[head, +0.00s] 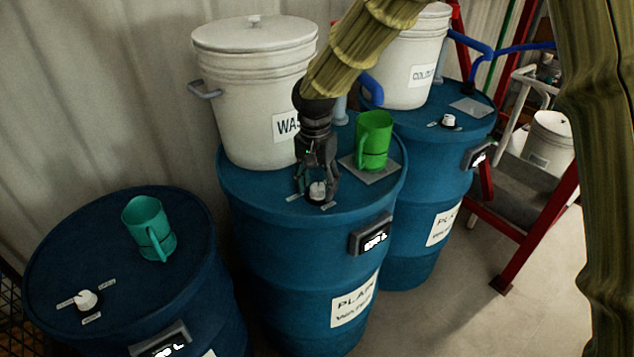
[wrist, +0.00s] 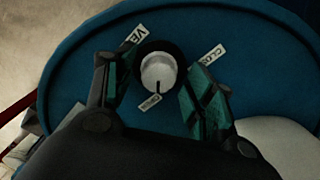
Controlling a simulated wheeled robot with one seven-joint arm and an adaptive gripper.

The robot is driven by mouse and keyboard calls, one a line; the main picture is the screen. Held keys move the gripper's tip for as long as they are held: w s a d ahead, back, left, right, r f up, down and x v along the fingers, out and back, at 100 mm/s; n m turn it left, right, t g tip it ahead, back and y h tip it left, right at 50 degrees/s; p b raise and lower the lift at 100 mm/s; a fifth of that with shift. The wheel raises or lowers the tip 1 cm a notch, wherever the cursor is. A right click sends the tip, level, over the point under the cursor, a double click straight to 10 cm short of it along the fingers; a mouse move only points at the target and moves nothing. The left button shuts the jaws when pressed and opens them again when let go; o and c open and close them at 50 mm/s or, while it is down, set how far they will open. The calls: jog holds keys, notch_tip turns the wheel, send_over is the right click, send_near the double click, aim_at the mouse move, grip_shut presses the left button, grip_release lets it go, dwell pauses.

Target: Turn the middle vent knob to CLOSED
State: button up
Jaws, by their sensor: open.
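The middle vent knob (head: 317,189) is a white knob on a dark round base, on top of the middle blue drum (head: 245,195). In the wrist view the knob (wrist: 158,71) has a dark mark on its lower side, facing the lower label (wrist: 150,102), whose small text seems to read OPEN. A label starting "CLO" (wrist: 212,55) is at upper right and one starting "VE" (wrist: 132,38) at upper left. My gripper (head: 318,195) points down over the knob, open, with one finger on each side. Gaps show between the fingers and the knob in the wrist view.
A green mug (head: 374,140) stands on a grey plate (head: 385,174) close right of my gripper. A white lidded bucket (head: 235,95) stands behind it. The left drum carries a teal mug (head: 150,228) and another knob (head: 86,299); the right drum has a knob (head: 448,120).

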jog(key=shift+s, duration=0.1)
jog(key=c, duration=1)
jog(key=shift+c, duration=0.2)
jog(key=shift+n, duration=0.3)
jog(key=n+p, duration=0.2)
jog(key=n, duration=0.1)
jog(key=shift+r, duration=0.1)
jog(key=n+p, duration=0.2)
jog(key=n, duration=0.3)
jog(key=shift+p, duration=0.3)
jog(key=n+p, duration=0.2)
jog(key=n, duration=0.3)
jog(key=shift+t, duration=0.3)
jog(key=shift+n+p, duration=0.7)
jog(key=shift+n, duration=1.4)
